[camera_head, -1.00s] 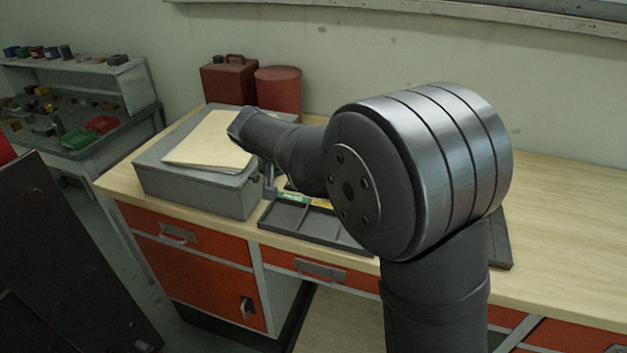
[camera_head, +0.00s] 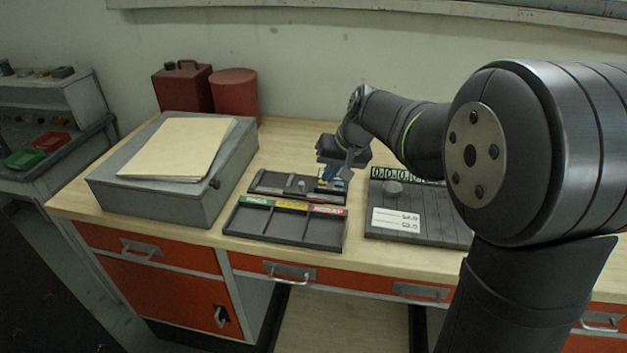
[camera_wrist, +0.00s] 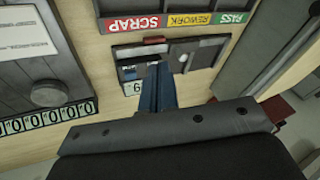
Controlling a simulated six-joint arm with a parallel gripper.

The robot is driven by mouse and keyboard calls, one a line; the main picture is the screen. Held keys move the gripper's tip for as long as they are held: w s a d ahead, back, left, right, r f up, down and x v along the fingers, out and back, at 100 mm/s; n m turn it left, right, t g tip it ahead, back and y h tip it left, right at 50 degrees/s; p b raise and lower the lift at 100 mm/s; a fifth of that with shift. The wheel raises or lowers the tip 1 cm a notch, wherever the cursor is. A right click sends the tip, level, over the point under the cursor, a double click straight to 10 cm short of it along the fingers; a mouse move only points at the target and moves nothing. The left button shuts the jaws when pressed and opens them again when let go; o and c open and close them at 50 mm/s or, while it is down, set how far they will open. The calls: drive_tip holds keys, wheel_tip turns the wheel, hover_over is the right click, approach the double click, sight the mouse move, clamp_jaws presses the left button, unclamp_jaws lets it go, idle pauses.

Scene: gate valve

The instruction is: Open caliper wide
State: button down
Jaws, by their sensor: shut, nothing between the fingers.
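A dark shallow holder (camera_head: 272,182) lies behind the sorting tray, with small grey metal parts in it. It also shows in the wrist view (camera_wrist: 205,55). I cannot clearly make out the caliper; the grey metal piece (camera_wrist: 181,56) in the holder may be part of it. A small white label with a digit (camera_wrist: 131,88) sits at the holder's edge. My gripper (camera_head: 332,181) is over the holder's right end. In the wrist view its blue fingers (camera_wrist: 158,75) are shut together and empty, beside the grey piece. They hide part of the holder; contact cannot be told.
The sorting tray (camera_head: 284,228) has PASS, REWORK and SCRAP labels. A dark slatted board (camera_head: 440,228) to its right bears a grey disc (camera_head: 393,188), a white card (camera_head: 396,220) and a number strip. A grey box (camera_head: 200,200) with folders stands left. The front right tabletop is bare.

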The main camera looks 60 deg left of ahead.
drive_tip(key=w+d+r+y, duration=0.2)
drive_tip(key=w, duration=0.3)
drive_tip(key=shift+m+g, duration=0.3)
drive_tip(key=x, duration=1)
drive_tip(key=shift+s+a+f, duration=0.15)
drive_tip(key=shift+s+a, duration=0.15)
drive_tip(key=shift+a, duration=0.05)
drive_tip(key=shift+s+a, duration=0.35)
drive_tip(key=shift+s, duration=0.2)
drive_tip(key=shift+s+a, duration=0.35)
drive_tip(key=shift+s, duration=0.2)
drive_tip(key=shift+s+a, duration=0.4)
drive_tip(key=shift+s, duration=0.05)
drive_tip(key=shift+s+a, duration=0.55)
drive_tip(key=shift+s, duration=0.1)
drive_tip(key=shift+w+d, duration=0.1)
drive_tip(key=shift+w, duration=0.05)
